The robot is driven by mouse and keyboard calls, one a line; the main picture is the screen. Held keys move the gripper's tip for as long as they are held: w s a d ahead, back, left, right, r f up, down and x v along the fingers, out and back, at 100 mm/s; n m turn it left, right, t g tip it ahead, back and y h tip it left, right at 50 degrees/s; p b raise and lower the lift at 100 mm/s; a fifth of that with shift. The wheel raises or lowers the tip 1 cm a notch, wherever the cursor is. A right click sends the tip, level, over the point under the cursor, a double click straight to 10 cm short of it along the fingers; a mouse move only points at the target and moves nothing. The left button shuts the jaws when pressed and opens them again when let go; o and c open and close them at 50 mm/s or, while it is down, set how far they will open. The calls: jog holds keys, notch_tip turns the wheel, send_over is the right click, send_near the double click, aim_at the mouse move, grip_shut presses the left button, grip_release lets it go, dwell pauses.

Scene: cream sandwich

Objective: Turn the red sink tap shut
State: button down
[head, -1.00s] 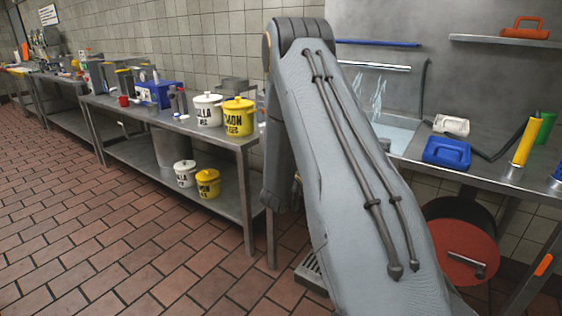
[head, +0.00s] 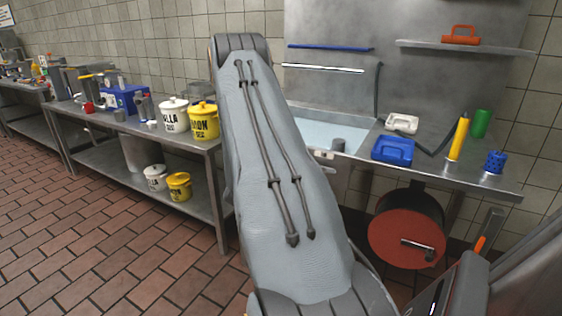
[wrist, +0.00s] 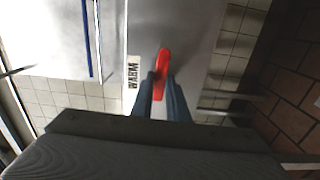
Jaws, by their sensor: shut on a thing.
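The red tap handle (wrist: 161,62) shows in the wrist view as a narrow upright bar. The two dark fingers of my gripper (wrist: 161,84) are shut on it, one on each side. A "WARM" label (wrist: 133,73) is just left of the handle. In the head view my arm hides the gripper and the tap. The sink basin (head: 315,132) is right of my arm and holds pale blue water. A grey cylinder stands at its front. No falling stream shows over the visible part of the basin.
On the counter right of the sink are a white container (head: 402,123), a blue container (head: 393,150), a yellow cylinder (head: 457,138) and a green cylinder (head: 480,123). A red-faced reel (head: 400,240) is below. A table with pots (head: 172,116) stands left. The tiled floor at left is clear.

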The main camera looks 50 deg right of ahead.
jog(key=shift+r, duration=0.1)
dwell(0.5)
jog(key=c, duration=1.7)
grip_release()
jog(key=shift+d, duration=0.1)
jog(key=shift+s+a, duration=0.25)
jog(key=shift+a, duration=1.05)
jog(key=shift+s+a, duration=0.2)
jog(key=shift+a, duration=1.15)
jog(key=shift+s+a, duration=0.25)
jog(key=shift+a, duration=1.05)
